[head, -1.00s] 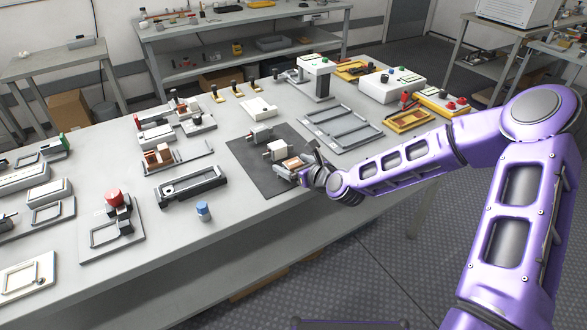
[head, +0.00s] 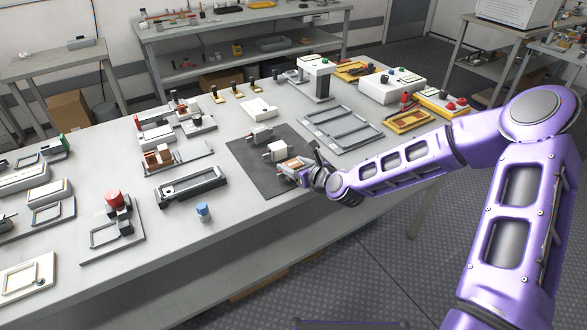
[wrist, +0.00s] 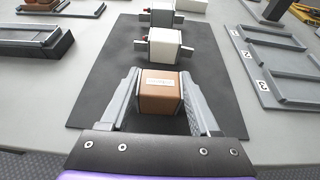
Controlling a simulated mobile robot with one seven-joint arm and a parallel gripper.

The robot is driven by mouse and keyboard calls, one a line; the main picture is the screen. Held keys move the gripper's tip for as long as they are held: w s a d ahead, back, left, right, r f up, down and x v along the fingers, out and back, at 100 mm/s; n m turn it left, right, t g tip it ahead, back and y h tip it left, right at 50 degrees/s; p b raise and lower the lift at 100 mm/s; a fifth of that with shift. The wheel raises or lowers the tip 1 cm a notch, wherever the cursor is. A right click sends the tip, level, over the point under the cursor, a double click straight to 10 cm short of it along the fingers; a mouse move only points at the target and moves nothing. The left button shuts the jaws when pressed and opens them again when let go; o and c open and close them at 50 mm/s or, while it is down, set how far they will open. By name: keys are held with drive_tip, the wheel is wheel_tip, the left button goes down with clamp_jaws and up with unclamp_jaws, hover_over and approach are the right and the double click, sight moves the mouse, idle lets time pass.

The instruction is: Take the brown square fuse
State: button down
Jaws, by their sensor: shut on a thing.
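The brown square fuse (wrist: 159,92) sits between the two fingers of my gripper (wrist: 161,98) in the wrist view. The fingers are shut on its left and right sides. The fuse has a small white label on top. In the head view the brown fuse (head: 291,164) shows at the near end of the dark mat (head: 250,177), with my gripper (head: 297,170) around it. I cannot tell whether the fuse touches the mat.
A white fuse (wrist: 164,45) and a grey fuse (wrist: 162,14) stand on the mat beyond the brown one. A grey tray frame (head: 340,128) lies right of the mat. A blue-capped piece (head: 203,211) stands left, near the table edge. Bare table lies around the mat.

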sight(293, 163)
wheel_tip(293, 163, up, 5)
drive_tip(key=p, duration=0.4)
drive_tip(key=shift+r, duration=2.55)
